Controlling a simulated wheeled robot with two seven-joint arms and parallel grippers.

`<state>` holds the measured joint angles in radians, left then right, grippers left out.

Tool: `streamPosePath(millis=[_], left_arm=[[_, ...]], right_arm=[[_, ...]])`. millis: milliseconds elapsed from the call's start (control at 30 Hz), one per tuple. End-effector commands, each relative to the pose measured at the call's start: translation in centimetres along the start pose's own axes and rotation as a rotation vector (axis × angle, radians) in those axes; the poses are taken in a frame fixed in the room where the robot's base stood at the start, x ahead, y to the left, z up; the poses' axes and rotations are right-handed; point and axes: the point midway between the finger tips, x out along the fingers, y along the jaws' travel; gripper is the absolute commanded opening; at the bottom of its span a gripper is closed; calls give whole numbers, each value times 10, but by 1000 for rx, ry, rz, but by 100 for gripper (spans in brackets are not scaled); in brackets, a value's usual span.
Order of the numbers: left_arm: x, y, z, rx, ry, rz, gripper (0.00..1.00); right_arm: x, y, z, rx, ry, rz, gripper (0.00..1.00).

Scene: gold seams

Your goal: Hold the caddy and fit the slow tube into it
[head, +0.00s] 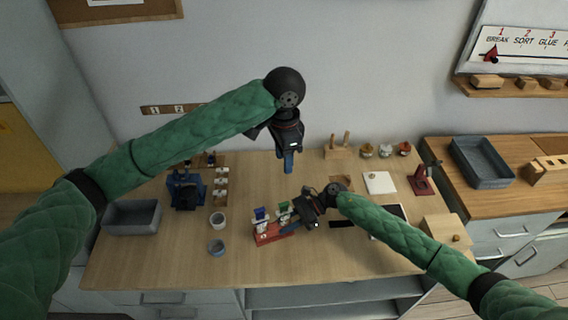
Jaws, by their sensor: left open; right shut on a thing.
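A small red caddy (268,239) stands on the table near the middle. It holds small tubes, one with blue (260,214) and one with green (283,209). At this size I cannot tell which is the slow tube. My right gripper (289,228) comes in from the right and is shut on the caddy's right end; its fingers partly hide that end. My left gripper (288,164) is open, points down and hangs above the table behind the caddy. I see no tube between its fingers.
A dark blue device (186,188) and a grey bin (133,217) are farther left. A white pad (379,183) and a red stand (421,181) are at right. The front middle table is clear.

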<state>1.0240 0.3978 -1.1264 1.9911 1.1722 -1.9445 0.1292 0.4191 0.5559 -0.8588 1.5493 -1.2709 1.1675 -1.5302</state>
Motion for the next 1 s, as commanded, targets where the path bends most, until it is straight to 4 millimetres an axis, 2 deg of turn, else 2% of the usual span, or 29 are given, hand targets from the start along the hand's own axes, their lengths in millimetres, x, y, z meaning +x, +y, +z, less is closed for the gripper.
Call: streamPosePath(millis=[367,400,500,833,1000], left_arm=[[-1,0,0,0,0,0,41],[-1,0,0,0,0,0,41],[-1,0,0,0,0,0,41],[-1,0,0,0,0,0,41],[-1,0,0,0,0,0,41]], right_arm=[[0,0,0,0,0,0,2],[0,0,0,0,0,0,32],[0,0,0,0,0,0,52],[-2,0,0,0,0,0,52],[-18,0,-1,0,2,-1,52]])
